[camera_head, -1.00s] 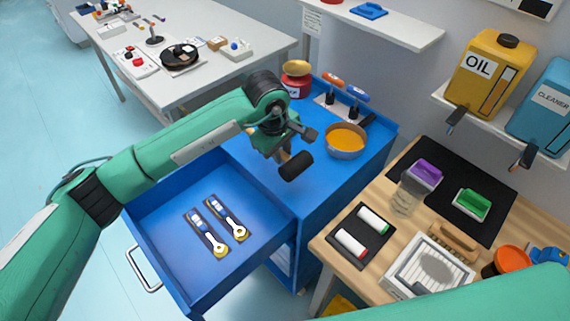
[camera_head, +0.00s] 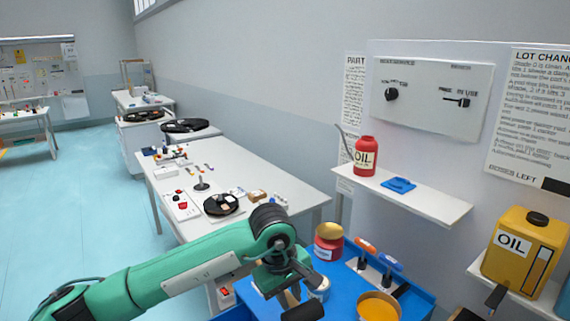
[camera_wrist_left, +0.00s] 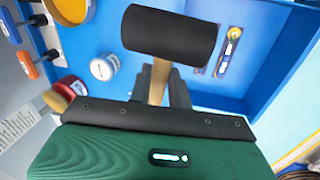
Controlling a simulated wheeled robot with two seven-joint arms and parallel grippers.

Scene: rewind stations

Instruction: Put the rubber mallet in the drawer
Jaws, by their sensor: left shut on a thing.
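My left gripper (camera_head: 292,282) is shut on the rubber mallet, low in the head view. The mallet's black head (camera_head: 302,312) hangs at the bottom edge of that view. In the left wrist view the gripper (camera_wrist_left: 160,80) grips the pale wooden handle, with the black mallet head (camera_wrist_left: 168,35) beyond the fingers. The open blue drawer (camera_wrist_left: 262,52) shows to the right in the wrist view, with wrenches (camera_wrist_left: 229,48) on its floor partly behind the mallet head. The head view now cuts off most of the drawer. My right gripper is not in view.
A round white-faced item (camera_wrist_left: 103,67) lies near the gripper. Behind is a white table (camera_head: 245,170); a shelf (camera_head: 425,203) holds a red oil can (camera_head: 365,157).

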